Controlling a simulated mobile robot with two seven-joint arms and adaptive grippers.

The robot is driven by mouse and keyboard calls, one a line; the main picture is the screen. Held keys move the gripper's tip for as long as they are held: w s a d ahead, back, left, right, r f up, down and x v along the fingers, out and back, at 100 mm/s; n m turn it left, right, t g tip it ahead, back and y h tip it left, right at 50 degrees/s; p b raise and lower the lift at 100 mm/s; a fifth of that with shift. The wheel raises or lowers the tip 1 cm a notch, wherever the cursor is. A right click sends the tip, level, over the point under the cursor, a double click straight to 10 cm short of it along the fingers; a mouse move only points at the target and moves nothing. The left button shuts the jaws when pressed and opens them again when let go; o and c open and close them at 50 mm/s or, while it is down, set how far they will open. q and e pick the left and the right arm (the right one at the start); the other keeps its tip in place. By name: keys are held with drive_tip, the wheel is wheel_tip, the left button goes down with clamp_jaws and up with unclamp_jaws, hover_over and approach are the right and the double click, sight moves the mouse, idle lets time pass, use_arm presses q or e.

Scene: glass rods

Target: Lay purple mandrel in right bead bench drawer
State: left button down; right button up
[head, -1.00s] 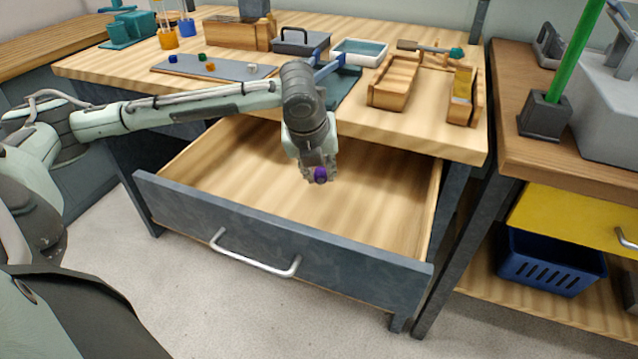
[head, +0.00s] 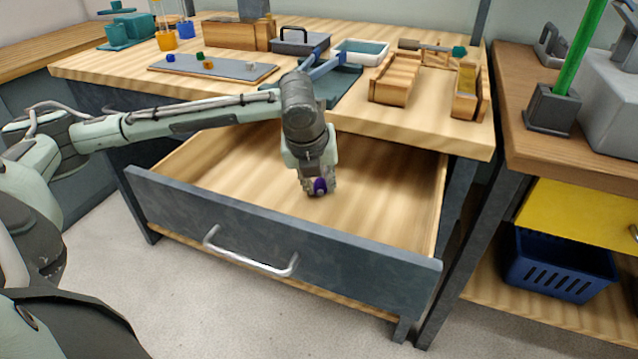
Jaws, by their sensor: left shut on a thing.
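My left gripper (head: 317,187) is shut on the purple mandrel (head: 320,186). Only a small purple end of the mandrel shows between the fingers; the rest is hidden by the gripper. The gripper points down inside the opened bench drawer (head: 255,165), over its middle. I cannot tell whether the mandrel touches the drawer's wooden floor. The drawer has a dark grey front with a metal handle (head: 250,255), and its visible floor is bare. My right gripper is not in view.
The wooden bench top (head: 360,122) lies above the drawer. To the right, another bench carries a green rod in a dark block (head: 552,109), above a blue basket (head: 560,268).

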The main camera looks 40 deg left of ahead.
use_arm(q)
drive_tip(key=shift+f, duration=0.1)
drive_tip(key=c, duration=1.3)
unclamp_jaws()
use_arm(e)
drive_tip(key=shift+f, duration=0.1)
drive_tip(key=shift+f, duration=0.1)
use_arm(q)
drive_tip(key=shift+v, duration=1.2)
drive_tip(key=p+v, duration=0.2)
drive_tip(key=v, duration=0.7)
drive_tip(key=shift+r, duration=0.4)
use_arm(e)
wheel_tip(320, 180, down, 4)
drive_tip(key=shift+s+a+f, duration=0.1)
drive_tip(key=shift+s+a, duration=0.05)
